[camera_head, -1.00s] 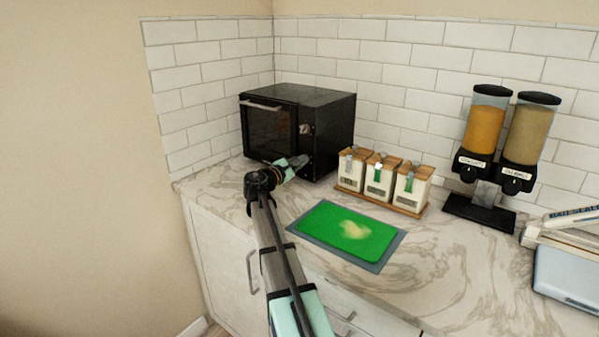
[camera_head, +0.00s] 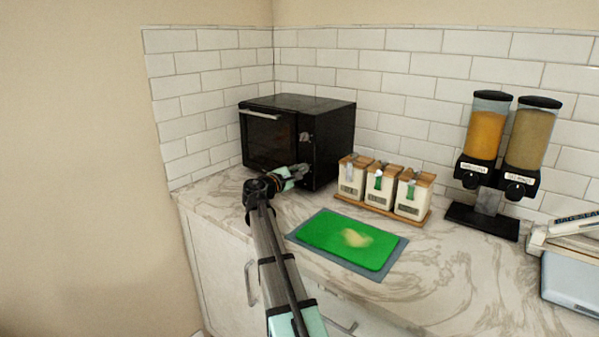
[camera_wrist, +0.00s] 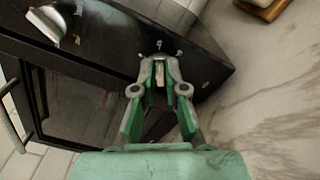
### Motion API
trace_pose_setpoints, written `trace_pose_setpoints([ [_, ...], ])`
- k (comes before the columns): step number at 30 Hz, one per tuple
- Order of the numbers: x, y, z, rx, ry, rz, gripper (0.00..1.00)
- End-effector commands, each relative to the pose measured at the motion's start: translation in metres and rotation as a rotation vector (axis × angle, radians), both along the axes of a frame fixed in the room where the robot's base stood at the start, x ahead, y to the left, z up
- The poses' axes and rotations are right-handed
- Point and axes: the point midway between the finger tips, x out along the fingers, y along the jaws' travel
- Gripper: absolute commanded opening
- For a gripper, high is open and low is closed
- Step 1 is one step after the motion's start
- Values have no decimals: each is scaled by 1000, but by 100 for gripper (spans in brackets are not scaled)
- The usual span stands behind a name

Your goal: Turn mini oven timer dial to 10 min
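The mini oven (camera_head: 326,130) is black and stands in the counter corner with its glass door shut. Its upper dial (camera_head: 304,136) shows on the panel right of the door, and in the wrist view this silvery dial (camera_wrist: 55,24) is at the upper left. My gripper (camera_head: 302,171) is at the lower part of the panel. In the wrist view my gripper (camera_wrist: 160,66) has its fingers close together around a pale lower dial (camera_wrist: 159,74). Whether both fingers touch it is unclear. Pale marks ring this dial, but its setting is unreadable.
Several labelled canisters on a wooden tray (camera_head: 379,207) stand right of the oven. A green board (camera_head: 325,232) lies in front. Two dispensers (camera_head: 487,125) stand farther right. The tiled wall is close behind the oven.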

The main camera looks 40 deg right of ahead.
Motion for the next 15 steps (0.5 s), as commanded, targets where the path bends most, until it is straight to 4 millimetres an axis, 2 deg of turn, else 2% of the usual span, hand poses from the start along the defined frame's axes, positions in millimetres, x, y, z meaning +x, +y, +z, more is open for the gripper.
trace_pose_setpoints([
  [11,0,1,0,0,1,0,34],
  [15,-3,10,0,0,1,0,34],
])
